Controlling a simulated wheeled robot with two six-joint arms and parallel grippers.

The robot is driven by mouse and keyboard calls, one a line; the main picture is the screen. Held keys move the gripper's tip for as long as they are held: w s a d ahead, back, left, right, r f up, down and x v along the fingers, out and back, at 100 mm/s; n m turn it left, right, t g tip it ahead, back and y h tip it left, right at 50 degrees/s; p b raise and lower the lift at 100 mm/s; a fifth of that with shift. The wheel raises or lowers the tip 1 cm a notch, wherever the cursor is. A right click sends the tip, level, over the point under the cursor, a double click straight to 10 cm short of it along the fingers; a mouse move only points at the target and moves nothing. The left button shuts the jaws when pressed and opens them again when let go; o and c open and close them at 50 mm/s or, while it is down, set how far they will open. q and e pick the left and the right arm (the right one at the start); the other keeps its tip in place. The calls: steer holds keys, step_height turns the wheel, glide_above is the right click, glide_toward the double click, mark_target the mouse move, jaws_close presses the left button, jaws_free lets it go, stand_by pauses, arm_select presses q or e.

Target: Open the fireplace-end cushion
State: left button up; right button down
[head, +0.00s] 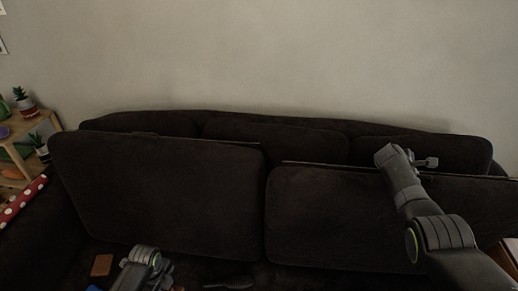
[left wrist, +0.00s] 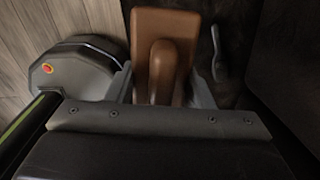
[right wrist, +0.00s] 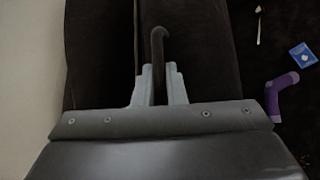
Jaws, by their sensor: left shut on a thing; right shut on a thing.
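Two large dark cushions stand side by side on the dark sofa: a left one (head: 155,195) and a right one (head: 340,215). I cannot tell which is the fireplace-end one, as no fireplace shows. My right gripper (head: 430,162) is at the top edge of the right cushion. In the right wrist view it (right wrist: 158,88) is shut on a dark hooked strip (right wrist: 158,55) between dark padded surfaces. My left gripper (head: 165,278) is low in front of the left cushion. In the left wrist view it (left wrist: 165,90) is shut on a brown, block-like thing with a rounded grip (left wrist: 166,24).
Back cushions (head: 275,134) line the wall. A wooden shelf with plants (head: 25,103) and a red dotted roll (head: 22,200) are at left. A dark brush-like thing (left wrist: 218,55) lies near the brown thing.

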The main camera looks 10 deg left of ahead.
arm_select(q)
steer(key=shift+w, duration=0.25)
arm_select(e)
steer(key=shift+w, duration=0.3)
steer(key=c, duration=1.5)
jaws_free()
steer(key=shift+s, duration=0.1)
arm_select(q)
steer(key=shift+r, duration=0.1)
arm_select(e)
steer(key=shift+a, duration=0.15)
arm_select(q)
steer(key=shift+r+p, duration=0.55)
steer(key=shift+p, duration=0.05)
arm_select(e)
steer(key=shift+s+a+r, duration=0.2)
steer(key=shift+a+r, duration=0.2)
steer(key=shift+r, duration=0.1)
arm_select(q)
steer(key=shift+r+p, duration=0.55)
steer(key=shift+p, duration=0.05)
arm_select(e)
steer(key=v, duration=1)
steer(key=shift+s+a+r, duration=0.15)
steer(key=shift+a, duration=0.05)
